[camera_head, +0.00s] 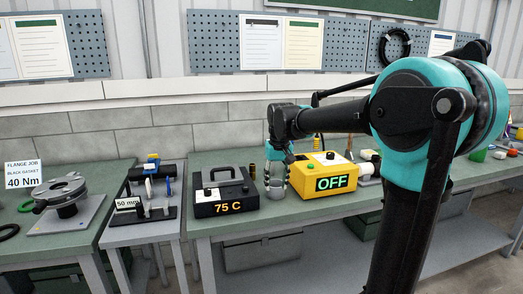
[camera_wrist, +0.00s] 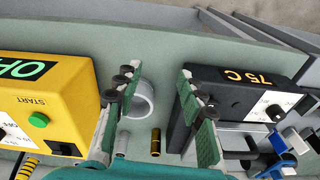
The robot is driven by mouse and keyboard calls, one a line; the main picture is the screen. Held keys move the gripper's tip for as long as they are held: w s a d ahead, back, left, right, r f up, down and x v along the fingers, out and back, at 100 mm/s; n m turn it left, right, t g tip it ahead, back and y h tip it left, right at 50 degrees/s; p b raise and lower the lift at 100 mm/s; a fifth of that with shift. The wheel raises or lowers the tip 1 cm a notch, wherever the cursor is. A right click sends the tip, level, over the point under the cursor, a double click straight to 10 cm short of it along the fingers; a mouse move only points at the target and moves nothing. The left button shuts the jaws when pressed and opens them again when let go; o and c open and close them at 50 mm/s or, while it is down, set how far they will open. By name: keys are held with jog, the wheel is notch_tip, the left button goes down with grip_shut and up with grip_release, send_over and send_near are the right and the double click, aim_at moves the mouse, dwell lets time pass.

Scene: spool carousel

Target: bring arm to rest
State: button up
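My gripper (camera_head: 275,182) hangs over the middle bench in the head view, between the black 75 C box (camera_head: 225,192) and the yellow box reading OFF (camera_head: 325,176). In the wrist view my gripper (camera_wrist: 160,78) has its two green-padded fingers apart. No object is clamped between them. Whether the fingers touch the boxes or the ring cannot be told.
The green bench (camera_head: 200,222) carries the boxes and continues right with small parts. A 50 mm fixture (camera_head: 142,212) sits on a lower table at left. A flange fixture (camera_head: 66,203) with a 40 Nm card (camera_head: 23,175) stands further left. Pegboards (camera_head: 215,38) line the wall.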

jog(key=s+d+f+m+t, duration=0.1)
jog(key=s+d+f, duration=0.6)
jog(key=s+f, duration=0.3)
jog(key=s+d+f+m+t, duration=0.1)
jog(key=s+d+f, duration=0.6)
jog(key=s+f, duration=0.3)
jog(key=shift+s+d+t, duration=0.35)
jog(key=shift+s+t, duration=0.05)
jog(key=shift+s, duration=0.8)
jog(key=shift+f, duration=0.1)
